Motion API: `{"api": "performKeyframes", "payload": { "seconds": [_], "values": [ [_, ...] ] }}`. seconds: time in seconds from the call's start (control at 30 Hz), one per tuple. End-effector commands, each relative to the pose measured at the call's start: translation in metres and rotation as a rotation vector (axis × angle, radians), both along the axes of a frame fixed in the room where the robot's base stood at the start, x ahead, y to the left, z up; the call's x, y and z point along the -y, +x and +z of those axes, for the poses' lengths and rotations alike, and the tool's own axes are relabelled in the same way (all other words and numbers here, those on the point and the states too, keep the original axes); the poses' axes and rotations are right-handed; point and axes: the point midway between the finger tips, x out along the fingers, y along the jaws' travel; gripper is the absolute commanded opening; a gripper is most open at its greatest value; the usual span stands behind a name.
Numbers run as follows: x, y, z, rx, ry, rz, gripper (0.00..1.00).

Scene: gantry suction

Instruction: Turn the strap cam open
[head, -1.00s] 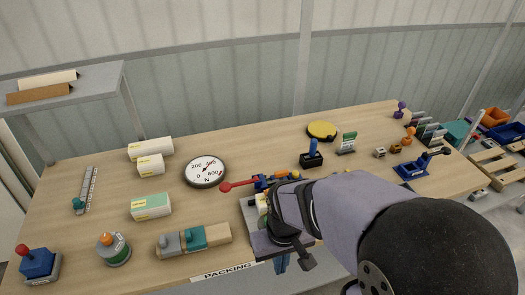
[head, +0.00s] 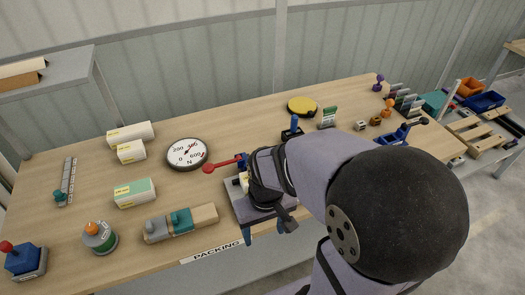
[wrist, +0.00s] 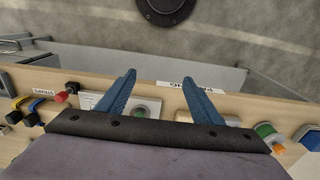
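No part is clearly labelled as the strap cam, so I cannot tell for sure which it is. My gripper (head: 265,231) points down near the table's front edge. In the wrist view, the two blue fingers of my gripper (wrist: 164,95) are wide apart with nothing held between them.
The PACKING label (head: 212,252) is on the front edge. Blue and black items stand behind my arm.

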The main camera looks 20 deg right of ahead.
Motion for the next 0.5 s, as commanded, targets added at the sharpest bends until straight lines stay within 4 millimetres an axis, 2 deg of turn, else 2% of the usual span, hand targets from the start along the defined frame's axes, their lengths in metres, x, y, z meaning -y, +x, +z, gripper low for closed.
{"api": "performKeyframes", "payload": {
  "seconds": [0.17, 0.27, 0.4, 0.5],
  "values": [
    [0.013, 0.068, 0.002, 0.063, 0.015, -0.007, 0.61],
    [0.029, 0.119, 0.002, 0.114, 0.022, -0.009, 0.61],
    [0.058, 0.189, -0.002, 0.194, 0.025, -0.009, 0.61],
    [0.081, 0.233, -0.006, 0.247, 0.021, -0.007, 0.61]
  ]
}}
